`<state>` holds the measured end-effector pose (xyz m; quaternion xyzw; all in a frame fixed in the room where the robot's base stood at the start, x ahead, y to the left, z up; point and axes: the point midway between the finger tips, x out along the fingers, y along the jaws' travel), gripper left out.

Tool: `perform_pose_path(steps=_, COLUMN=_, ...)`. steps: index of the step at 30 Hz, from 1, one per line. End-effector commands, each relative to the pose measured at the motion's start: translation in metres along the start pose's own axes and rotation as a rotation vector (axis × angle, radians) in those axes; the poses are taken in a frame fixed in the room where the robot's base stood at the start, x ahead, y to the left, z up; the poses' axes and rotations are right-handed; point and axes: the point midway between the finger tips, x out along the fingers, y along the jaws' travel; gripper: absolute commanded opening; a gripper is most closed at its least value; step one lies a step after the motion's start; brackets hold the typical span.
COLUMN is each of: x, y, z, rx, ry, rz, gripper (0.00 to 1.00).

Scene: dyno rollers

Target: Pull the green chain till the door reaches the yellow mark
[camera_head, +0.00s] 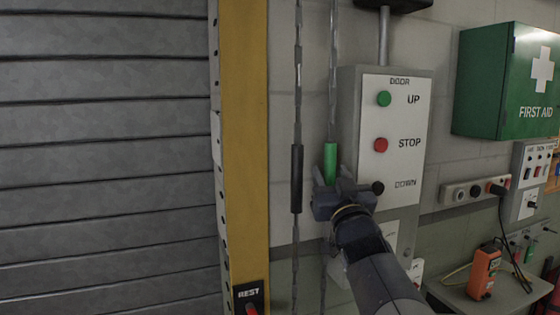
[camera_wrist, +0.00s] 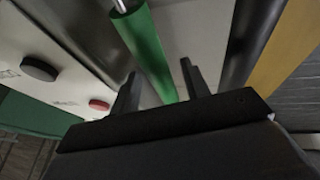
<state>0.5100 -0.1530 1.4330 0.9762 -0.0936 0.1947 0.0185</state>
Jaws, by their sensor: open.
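The green chain grip (camera_head: 330,162) hangs on the right-hand chain, in front of the wall. A second chain with a black grip (camera_head: 297,178) hangs to its left. My gripper (camera_head: 334,178) is open at the lower part of the green grip. In the wrist view the green grip (camera_wrist: 147,50) runs down between the two fingers of my gripper (camera_wrist: 160,90); I cannot tell whether they touch it. The grey slatted door (camera_head: 105,150) fills the left side. No yellow mark is identifiable; a yellow door post (camera_head: 243,130) stands beside the door.
The door control box (camera_head: 393,140) with UP, STOP and DOWN buttons is close right of my gripper. A green first aid box (camera_head: 505,80) hangs farther right. An orange device (camera_head: 483,272) sits on a shelf.

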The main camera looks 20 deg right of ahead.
Motion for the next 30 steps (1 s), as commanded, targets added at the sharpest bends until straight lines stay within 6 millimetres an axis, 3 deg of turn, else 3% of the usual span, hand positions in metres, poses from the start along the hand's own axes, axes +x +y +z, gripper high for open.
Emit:
perform_pose_path(steps=6, x=0.025, y=0.0, z=-0.001, rx=0.001, ry=-0.002, rz=-0.001, gripper=0.44)
perform_pose_path(steps=18, x=0.031, y=0.0, z=0.001, rx=0.0, ry=-0.001, rz=0.0, gripper=0.44)
perform_pose_path(steps=30, x=0.031, y=0.0, z=0.0, rx=0.0, ry=-0.001, rz=0.0, gripper=0.12)
